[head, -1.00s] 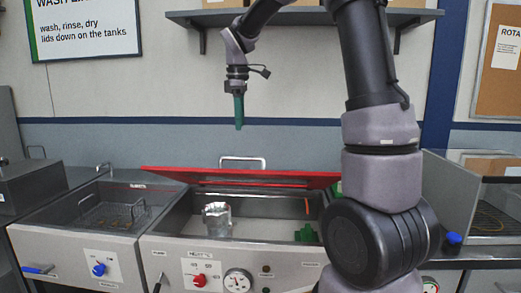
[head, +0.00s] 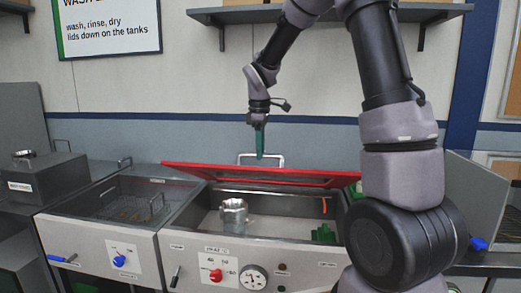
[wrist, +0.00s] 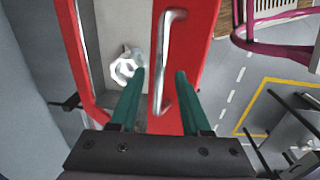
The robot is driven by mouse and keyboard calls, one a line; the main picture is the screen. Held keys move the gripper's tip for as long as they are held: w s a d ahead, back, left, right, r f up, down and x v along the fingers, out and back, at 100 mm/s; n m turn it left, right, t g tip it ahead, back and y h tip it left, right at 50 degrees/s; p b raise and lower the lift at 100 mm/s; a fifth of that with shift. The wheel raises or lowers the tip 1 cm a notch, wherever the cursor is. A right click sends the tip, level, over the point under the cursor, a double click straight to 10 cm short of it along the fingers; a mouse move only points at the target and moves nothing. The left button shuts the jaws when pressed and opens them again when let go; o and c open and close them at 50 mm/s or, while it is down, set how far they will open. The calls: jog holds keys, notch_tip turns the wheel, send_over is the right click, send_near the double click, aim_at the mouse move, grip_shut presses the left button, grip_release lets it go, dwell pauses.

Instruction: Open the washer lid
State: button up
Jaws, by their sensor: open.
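The red washer lid (head: 215,171) shows as a thin tilted strip above the tank in the head view, with the tank interior visible below it. Its silver bar handle (head: 243,156) rises from the lid's upper side. In the wrist view the red lid (wrist: 195,50) and its handle (wrist: 167,60) lie between and beyond my fingers. My gripper (head: 260,155) points down with green fingers at the handle. In the wrist view my gripper (wrist: 160,72) is open, a finger on each side of the handle. I cannot tell whether either finger touches it.
The washer tank (head: 275,226) holds a silver machined housing (head: 233,217) and a green object (head: 323,234). A second tank with a wire basket (head: 130,207) is at left. A shelf (head: 235,15) hangs above. The front panel has knobs and a gauge (head: 254,278).

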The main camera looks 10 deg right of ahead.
grip_shut()
dwell(1.4)
